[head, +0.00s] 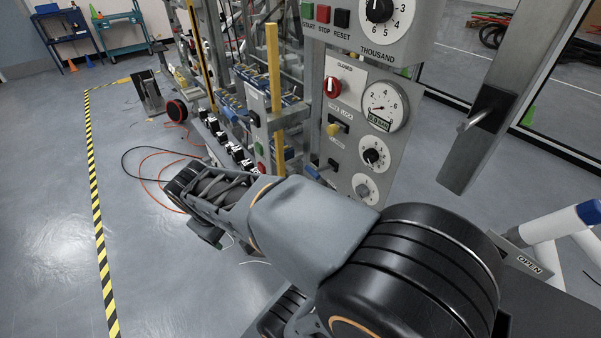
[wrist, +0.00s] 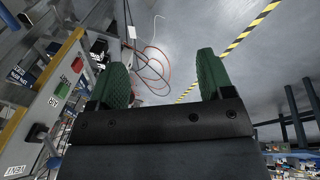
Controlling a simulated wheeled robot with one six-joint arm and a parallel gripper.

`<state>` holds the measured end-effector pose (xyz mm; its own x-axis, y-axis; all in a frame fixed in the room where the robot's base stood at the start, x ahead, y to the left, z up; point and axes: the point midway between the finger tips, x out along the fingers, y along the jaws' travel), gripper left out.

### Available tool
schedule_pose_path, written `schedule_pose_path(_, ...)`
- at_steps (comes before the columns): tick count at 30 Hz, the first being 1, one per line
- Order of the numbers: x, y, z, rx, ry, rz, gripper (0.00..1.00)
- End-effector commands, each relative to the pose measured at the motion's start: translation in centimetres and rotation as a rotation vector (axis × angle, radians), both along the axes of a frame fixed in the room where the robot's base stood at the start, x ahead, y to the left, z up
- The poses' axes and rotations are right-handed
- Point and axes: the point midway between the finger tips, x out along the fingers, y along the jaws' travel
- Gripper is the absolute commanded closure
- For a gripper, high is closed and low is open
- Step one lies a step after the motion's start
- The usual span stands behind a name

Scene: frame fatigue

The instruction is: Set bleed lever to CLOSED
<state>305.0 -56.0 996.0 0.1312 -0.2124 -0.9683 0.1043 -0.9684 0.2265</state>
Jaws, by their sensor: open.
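A grey control panel (head: 400,95) stands right of centre in the head view. It bears a red rotary handle (head: 332,87) under a label that seems to read CLOSED. Below is a small yellow-tipped lever (head: 333,130), and lower a dark handle (head: 334,164) near another small label. I cannot tell which is the bleed lever. At the lower right, a plate marked OPEN (head: 529,264) sits by white tubes (head: 560,225). My gripper, with green fingers (wrist: 165,85), is open and empty in the wrist view, apart from the panel; my arm largely hides it in the head view.
A round gauge (head: 382,106) and several dials share the panel. Yellow posts (head: 273,75) and a crowded pipe rack stand left of it. Orange hoses (head: 160,185) lie on the floor. Open floor extends left past the striped tape (head: 95,200). A metal post (head: 490,110) stands right.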

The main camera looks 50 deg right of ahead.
Motion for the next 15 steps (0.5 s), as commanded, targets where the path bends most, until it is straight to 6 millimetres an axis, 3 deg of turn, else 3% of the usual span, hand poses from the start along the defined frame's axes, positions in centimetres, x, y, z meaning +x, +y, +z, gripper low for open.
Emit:
schedule_pose_path(1, 0.1, -2.5, -1.8, -0.084, 0.094, 0.021, 0.21)
schedule_pose_path(3, 0.0, -6.3, -3.2, -0.213, 0.24, 0.071, 0.14)
schedule_pose_path(6, -0.1, -11.9, -4.8, -0.387, 0.468, 0.157, 0.06)
schedule_pose_path(9, 0.0, -17.0, -6.0, -0.535, 0.694, 0.251, 0.06)
schedule_pose_path(15, 0.8, -25.1, -8.3, -0.747, 1.084, 0.44, 0.06)
